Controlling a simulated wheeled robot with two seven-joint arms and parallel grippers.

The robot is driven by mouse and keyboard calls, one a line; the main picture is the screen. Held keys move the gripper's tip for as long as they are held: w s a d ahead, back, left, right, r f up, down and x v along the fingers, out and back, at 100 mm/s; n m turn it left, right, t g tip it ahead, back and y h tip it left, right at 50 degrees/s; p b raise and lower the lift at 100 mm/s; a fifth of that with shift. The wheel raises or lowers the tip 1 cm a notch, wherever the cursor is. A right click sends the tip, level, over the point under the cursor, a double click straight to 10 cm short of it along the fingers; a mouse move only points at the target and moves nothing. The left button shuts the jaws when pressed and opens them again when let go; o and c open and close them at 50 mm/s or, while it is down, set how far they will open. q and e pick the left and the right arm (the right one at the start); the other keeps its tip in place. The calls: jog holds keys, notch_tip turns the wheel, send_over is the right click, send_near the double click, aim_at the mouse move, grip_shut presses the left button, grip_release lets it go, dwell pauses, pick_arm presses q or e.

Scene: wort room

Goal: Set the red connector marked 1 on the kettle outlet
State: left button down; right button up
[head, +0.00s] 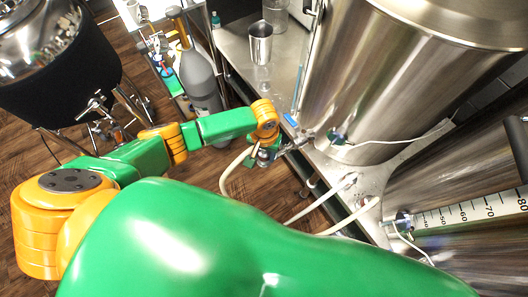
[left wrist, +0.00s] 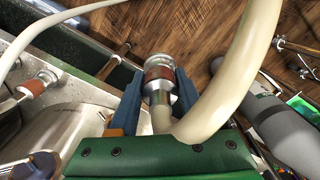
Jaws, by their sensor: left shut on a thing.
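In the left wrist view, a steel connector with a red-brown band (left wrist: 158,76) sits between the blue fingers of my left gripper (left wrist: 157,92), which is shut on it. A cream hose (left wrist: 225,75) runs from the connector. I cannot read any number on it. In the head view, my left gripper (head: 268,154) is beside the large steel kettle (head: 375,75), at the near edge of its bench. A metal fitting (head: 303,138) low on the kettle, near a blue handle (head: 291,120), looks like its outlet. My gripper partly hides the space before it. My right gripper is not seen.
Another red-banded hose end (left wrist: 38,82) lies on the bench in the left wrist view. The bench (head: 236,45) carries a steel cup (head: 260,42). A grey gas bottle (head: 199,78) stands left of it. A second vessel (head: 450,185) with a scale stands at right.

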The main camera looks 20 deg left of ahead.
pick_arm(q)
jog(key=shift+f, duration=0.15)
jog(key=shift+c, duration=1.4)
grip_release()
